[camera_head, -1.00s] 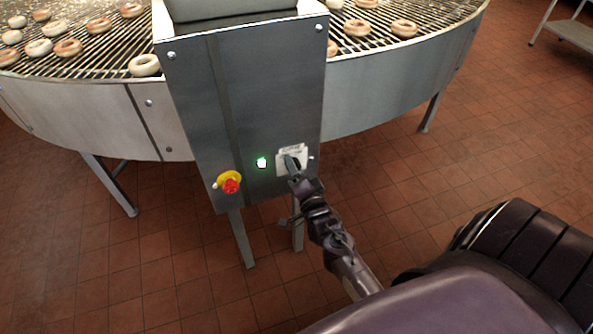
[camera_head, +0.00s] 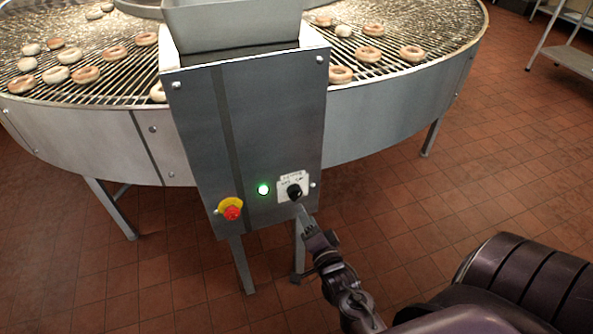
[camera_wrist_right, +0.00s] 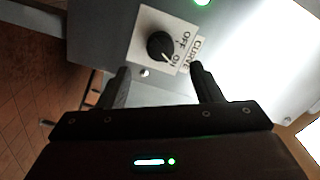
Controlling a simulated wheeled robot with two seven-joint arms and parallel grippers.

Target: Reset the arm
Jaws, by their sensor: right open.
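A black rotary knob (camera_head: 295,192) sits on a white plate marked OFF, ON and CURVE on the front of the grey control box (camera_head: 270,120). In the right wrist view the knob (camera_wrist_right: 160,46) has its white pointer line towards the ON side. My right gripper (camera_head: 305,212) is just below and in front of the knob. In the right wrist view its two fingers (camera_wrist_right: 158,80) are spread apart, with nothing between them and the knob beyond the tips. My left gripper is not in view.
A green lit lamp (camera_head: 263,189) and a red stop button on a yellow base (camera_head: 231,211) are left of the knob. A round wire conveyor (camera_head: 390,70) carries several doughnuts behind the box. Open tiled floor (camera_head: 440,190) lies to the right.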

